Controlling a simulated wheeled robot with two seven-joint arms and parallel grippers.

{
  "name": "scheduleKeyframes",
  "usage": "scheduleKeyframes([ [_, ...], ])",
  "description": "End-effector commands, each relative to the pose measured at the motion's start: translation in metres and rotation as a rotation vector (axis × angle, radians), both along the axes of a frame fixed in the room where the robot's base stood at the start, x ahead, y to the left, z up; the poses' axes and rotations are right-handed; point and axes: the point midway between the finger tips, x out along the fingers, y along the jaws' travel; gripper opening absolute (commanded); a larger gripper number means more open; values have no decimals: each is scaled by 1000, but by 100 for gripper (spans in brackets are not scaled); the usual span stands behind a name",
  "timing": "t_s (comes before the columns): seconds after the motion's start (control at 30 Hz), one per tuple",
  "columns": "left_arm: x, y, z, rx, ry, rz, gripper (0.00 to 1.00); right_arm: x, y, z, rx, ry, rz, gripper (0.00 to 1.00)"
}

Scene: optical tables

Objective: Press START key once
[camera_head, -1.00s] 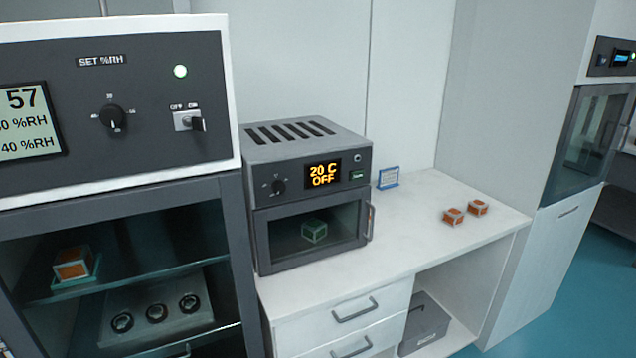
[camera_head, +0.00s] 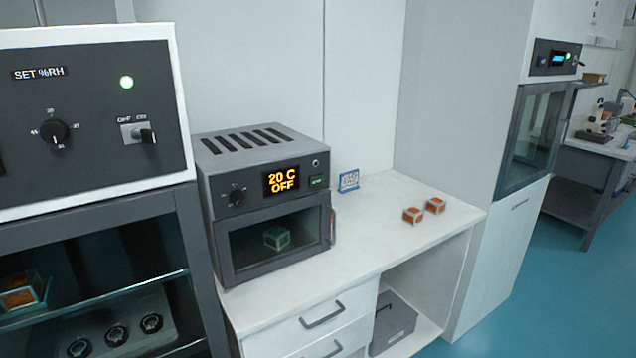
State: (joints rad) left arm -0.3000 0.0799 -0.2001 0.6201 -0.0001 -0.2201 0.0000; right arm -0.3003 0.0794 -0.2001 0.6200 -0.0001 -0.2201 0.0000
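A grey oven (camera_head: 262,205) stands on the white counter with its door shut. A dark knob (camera_head: 237,195) is left of the display. Neither of my grippers is in view.
A humidity cabinet (camera_head: 95,115) with a lit round lamp stands at left. Two orange boxes (camera_head: 413,215) and a blue-framed code card (camera_head: 349,181) are on the counter (camera_head: 370,240). A tall cabinet (camera_head: 530,135) stands right.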

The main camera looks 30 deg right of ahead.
Motion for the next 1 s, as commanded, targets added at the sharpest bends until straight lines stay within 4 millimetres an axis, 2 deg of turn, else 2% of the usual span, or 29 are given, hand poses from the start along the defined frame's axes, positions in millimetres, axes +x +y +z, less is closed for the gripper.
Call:
scheduleKeyframes([
  [0.03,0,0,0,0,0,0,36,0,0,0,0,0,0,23],
  [0.2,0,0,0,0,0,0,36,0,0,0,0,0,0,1],
  [0.23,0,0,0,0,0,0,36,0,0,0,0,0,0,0],
  [1.0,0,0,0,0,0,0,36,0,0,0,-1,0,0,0],
])
